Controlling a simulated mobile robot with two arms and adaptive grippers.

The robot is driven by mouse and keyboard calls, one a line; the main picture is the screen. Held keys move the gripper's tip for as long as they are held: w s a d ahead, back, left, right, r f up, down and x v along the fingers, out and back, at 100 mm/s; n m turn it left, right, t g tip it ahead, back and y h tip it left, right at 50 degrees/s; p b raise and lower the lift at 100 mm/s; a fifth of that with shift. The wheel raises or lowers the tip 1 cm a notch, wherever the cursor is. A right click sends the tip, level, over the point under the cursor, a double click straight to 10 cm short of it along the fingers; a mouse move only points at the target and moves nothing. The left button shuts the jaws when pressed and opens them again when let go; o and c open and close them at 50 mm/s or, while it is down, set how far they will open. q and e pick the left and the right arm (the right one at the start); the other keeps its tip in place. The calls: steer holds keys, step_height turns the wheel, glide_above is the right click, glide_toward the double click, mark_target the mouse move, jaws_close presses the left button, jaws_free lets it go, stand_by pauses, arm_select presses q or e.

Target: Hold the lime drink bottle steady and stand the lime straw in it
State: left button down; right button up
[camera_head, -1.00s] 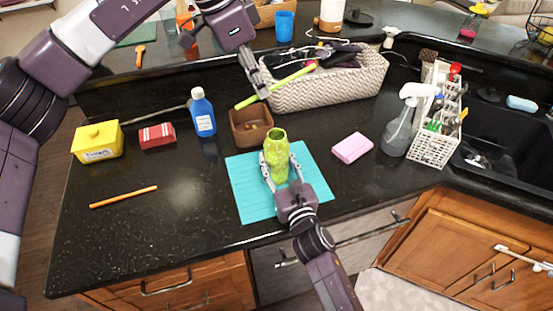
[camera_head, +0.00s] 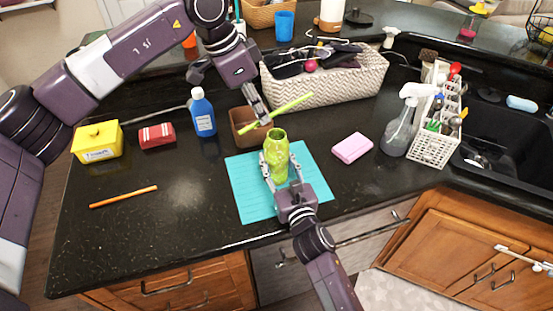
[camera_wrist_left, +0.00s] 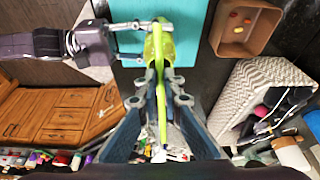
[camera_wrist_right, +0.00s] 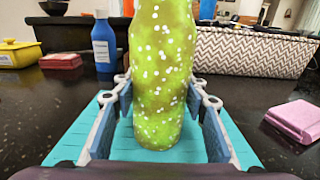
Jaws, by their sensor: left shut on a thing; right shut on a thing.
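The lime drink bottle (camera_head: 277,158) stands upright on the turquoise mat (camera_head: 245,190). My right gripper (camera_head: 280,172) is shut around it from the front; the bottle, lime with pale dots, fills the middle of the right wrist view (camera_wrist_right: 160,75). My left gripper (camera_head: 262,116) is shut on the lime straw (camera_head: 290,106), behind and above the bottle. The straw is tilted, its right end higher, and is apart from the bottle in the head view. In the left wrist view the straw (camera_wrist_left: 161,110) runs between the fingers and overlaps the bottle (camera_wrist_left: 158,48).
A brown tray (camera_head: 238,115) and a blue bottle (camera_head: 203,115) stand behind the mat, near my left gripper. A woven basket (camera_head: 340,85) is behind right. A pink sponge (camera_head: 352,148) lies right of the mat. An orange straw (camera_head: 123,197) lies at left on clear counter.

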arm_select(q)
steer(key=shift+f, duration=1.5)
steer(key=c, duration=2)
jaws_free()
steer(key=v, duration=1.2)
